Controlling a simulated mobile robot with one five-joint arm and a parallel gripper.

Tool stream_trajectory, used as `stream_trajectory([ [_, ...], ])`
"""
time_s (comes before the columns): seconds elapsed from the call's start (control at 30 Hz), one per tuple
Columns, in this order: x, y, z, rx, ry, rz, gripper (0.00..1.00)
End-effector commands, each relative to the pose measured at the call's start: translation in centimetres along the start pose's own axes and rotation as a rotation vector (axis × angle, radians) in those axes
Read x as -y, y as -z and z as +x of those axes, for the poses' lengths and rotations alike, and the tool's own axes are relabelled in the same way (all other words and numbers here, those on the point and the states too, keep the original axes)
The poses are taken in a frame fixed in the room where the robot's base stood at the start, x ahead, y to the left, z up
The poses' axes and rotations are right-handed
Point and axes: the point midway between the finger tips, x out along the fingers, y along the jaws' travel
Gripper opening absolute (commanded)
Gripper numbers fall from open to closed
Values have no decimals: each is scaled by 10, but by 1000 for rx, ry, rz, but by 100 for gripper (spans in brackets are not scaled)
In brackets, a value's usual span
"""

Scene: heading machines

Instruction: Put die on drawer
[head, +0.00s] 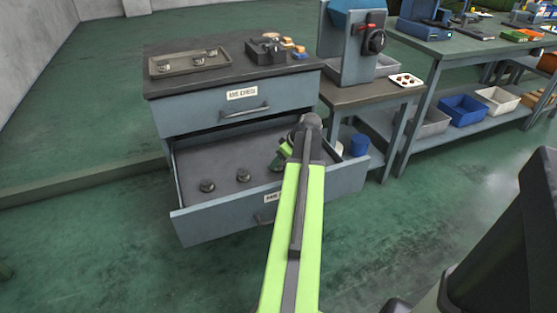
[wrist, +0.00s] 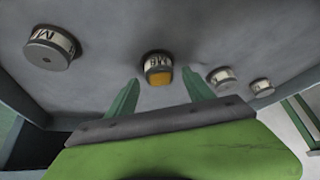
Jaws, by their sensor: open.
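The lower drawer (head: 220,218) of a grey cabinet is pulled open, with dies on its floor. Two dark round dies (head: 207,186) sit clear of my arm in its left half. My gripper (head: 284,158) is over the drawer's right part, largely hidden by my arm. In the wrist view its green fingers (wrist: 160,77) are open. A die marked M8 with an orange patch (wrist: 158,67) lies between and just beyond the fingertips; contact cannot be told. Another labelled die (wrist: 49,48) is at left, and two smaller-looking ones (wrist: 222,77) are at right.
The upper drawer (head: 185,121) is shut. On the cabinet top stand a tray (head: 156,72) of metal pieces and a dark block (head: 265,50) with orange-topped parts. The floor in front is clear.

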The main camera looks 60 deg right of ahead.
Motion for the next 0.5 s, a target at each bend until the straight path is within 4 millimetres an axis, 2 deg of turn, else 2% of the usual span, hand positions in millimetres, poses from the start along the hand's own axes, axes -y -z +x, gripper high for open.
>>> stream_trajectory([
  [0.03,0,3,-13,0,0,1,61],
  [0.3,1,6,-78,-1,-1,2,61],
  [0.4,0,5,-100,-1,-1,2,61],
  [0.5,0,3,-112,-1,0,1,61],
])
